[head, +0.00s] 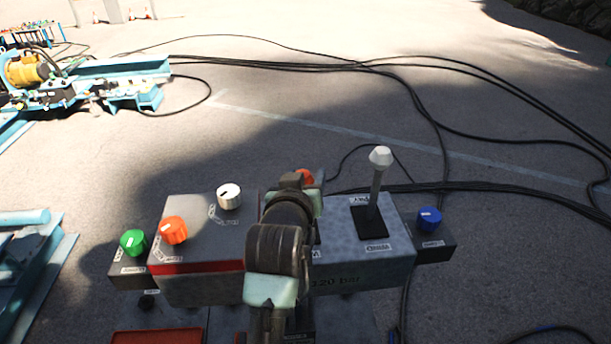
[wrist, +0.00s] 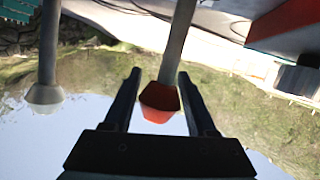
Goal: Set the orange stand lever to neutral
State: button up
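The orange stand lever shows in the wrist view as a grey shaft (wrist: 177,42) with an orange-red knob (wrist: 160,102). My gripper (wrist: 159,74) is open, with one finger on each side of the knob and visible gaps between. In the head view only part of the orange knob (head: 305,176) shows behind my gripper (head: 301,188). My arm hides the lever's shaft and base there, so its position on the console (head: 340,262) cannot be told.
A white-knobbed lever (head: 380,157) stands right of my gripper; it also shows in the wrist view (wrist: 45,95). Green (head: 133,242), orange (head: 174,230), white (head: 229,196) and blue (head: 429,219) dials are on the control boxes. Black cables (head: 400,66) cross the ground behind.

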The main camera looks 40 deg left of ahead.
jog(key=shift+o, duration=1.4)
jog(key=shift+w+a+f, duration=0.1)
jog(key=b+v, duration=0.3)
jog(key=v, duration=1)
jog(key=shift+b, duration=0.35)
jog(key=shift+w, duration=0.1)
jog(key=w+d+r+m+t+h+b, duration=0.1)
jog(key=w+d+r+m+t, duration=0.2)
jog(key=d+r, duration=0.5)
jog(key=w+d+r+m+t+h, duration=0.1)
jog(key=w+d+r+m+t, duration=0.15)
jog(key=d+r+t, duration=0.55)
jog(key=s+d+r+m+t+h, duration=0.1)
jog(key=s+d+r+t+h, duration=0.1)
jog(key=d+r, duration=0.4)
jog(key=s+d+r+m+t+h+b, duration=0.1)
jog(key=s+d+r+m+t+h, duration=0.1)
jog(key=d+r, duration=0.4)
notch_tip(320, 180, up, 3)
jog(key=shift+s+r+h, duration=0.1)
jog(key=shift+s+h, duration=0.65)
jog(key=shift+h, duration=0.25)
